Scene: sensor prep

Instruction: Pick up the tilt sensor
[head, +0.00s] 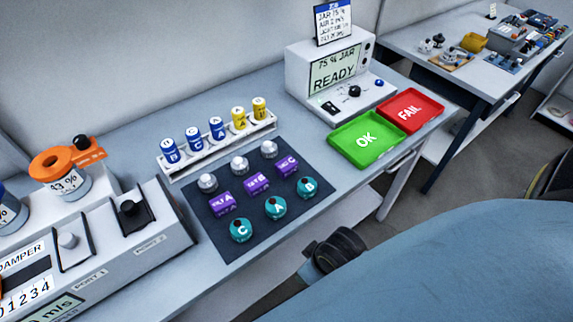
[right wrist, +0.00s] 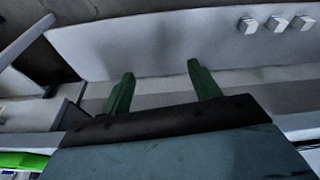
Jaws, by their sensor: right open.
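A dark mat (head: 245,222) on the bench holds three small rows of parts. Silver round parts (head: 239,164) are at the back, purple blocks (head: 258,183) lettered A, B and C in the middle, and teal round parts (head: 275,207) lettered C, A and B in front. My left gripper is not in view.
A white rack (head: 221,142) of blue and yellow cylinders stands behind the mat. A green OK tray (head: 358,147), a red FAIL tray (head: 410,116) and a READY tester (head: 312,88) are to the right. A damper unit (head: 100,250) is at left.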

